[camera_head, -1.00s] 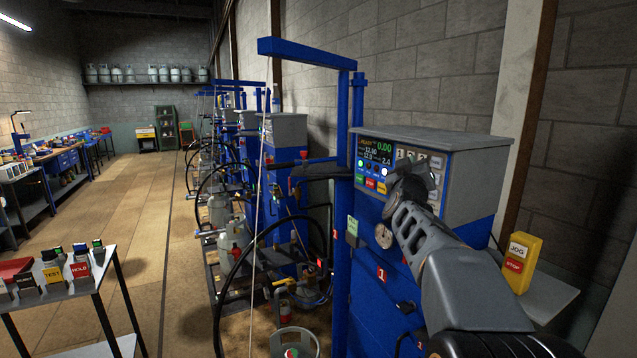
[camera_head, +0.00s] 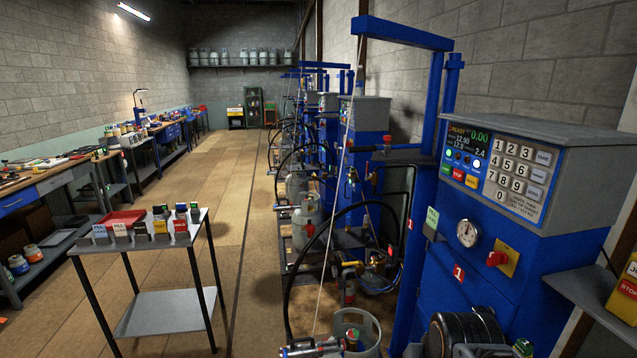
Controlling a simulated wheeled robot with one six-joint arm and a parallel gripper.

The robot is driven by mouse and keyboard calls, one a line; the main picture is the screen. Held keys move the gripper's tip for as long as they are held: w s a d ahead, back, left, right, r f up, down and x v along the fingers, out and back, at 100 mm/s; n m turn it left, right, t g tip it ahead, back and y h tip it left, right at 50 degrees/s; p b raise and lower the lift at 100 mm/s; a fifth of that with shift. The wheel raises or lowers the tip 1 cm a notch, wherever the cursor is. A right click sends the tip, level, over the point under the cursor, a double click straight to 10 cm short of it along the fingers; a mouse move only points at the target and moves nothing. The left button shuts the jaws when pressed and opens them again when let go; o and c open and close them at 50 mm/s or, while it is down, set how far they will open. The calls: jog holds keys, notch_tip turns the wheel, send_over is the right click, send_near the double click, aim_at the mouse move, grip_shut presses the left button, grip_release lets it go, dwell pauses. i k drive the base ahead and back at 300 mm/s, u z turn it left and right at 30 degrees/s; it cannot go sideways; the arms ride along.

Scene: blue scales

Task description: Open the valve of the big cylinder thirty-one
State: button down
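No label reading thirty-one is legible, so I cannot tell which cylinder is the big cylinder thirty-one. Another grey cylinder (camera_head: 296,187) stands farther back. Their valves are too small to judge open or shut.
The nearest blue scale (camera_head: 480,260), marked 1, has a keypad, gauge and red knob. A black hose (camera_head: 292,270) loops beside it. A small table (camera_head: 140,245) with labelled blocks stands left. The aisle floor (camera_head: 235,180) between benches and scales is clear.

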aim_at(353, 336)
jog(key=u, duration=0.05)
jog(key=k, duration=0.5)
jog(key=z, duration=0.45)
jog(key=i, duration=1.5)
jog(key=u, duration=0.75)
